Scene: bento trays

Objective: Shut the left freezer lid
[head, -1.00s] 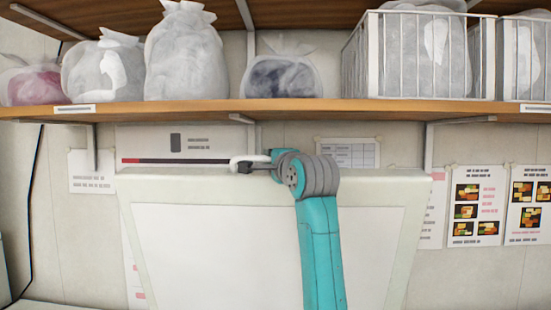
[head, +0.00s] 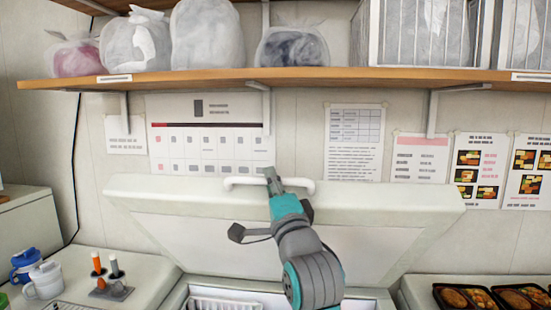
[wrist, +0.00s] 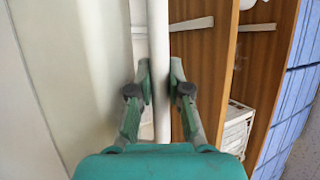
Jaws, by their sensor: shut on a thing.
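The freezer lid (head: 150,201) is a thick white slab, raised and tilted partway, with its pale underside facing me in the head view. A white bar handle (head: 303,184) runs along its top edge. My gripper (head: 271,176) reaches over that edge and is shut on the handle. In the wrist view the handle (wrist: 160,45) runs upright between the two fingers of my gripper (wrist: 160,80). Below the lid, part of the open freezer shows with a white basket (head: 225,304) inside; my arm hides some of it.
A wooden shelf (head: 200,81) with bagged goods and wire baskets crosses the wall above. Left are a blue jug (head: 25,264), a white mug (head: 44,281) and a pen-like set in a holder (head: 110,290). Right are bento trays (head: 467,297). Posters hang behind.

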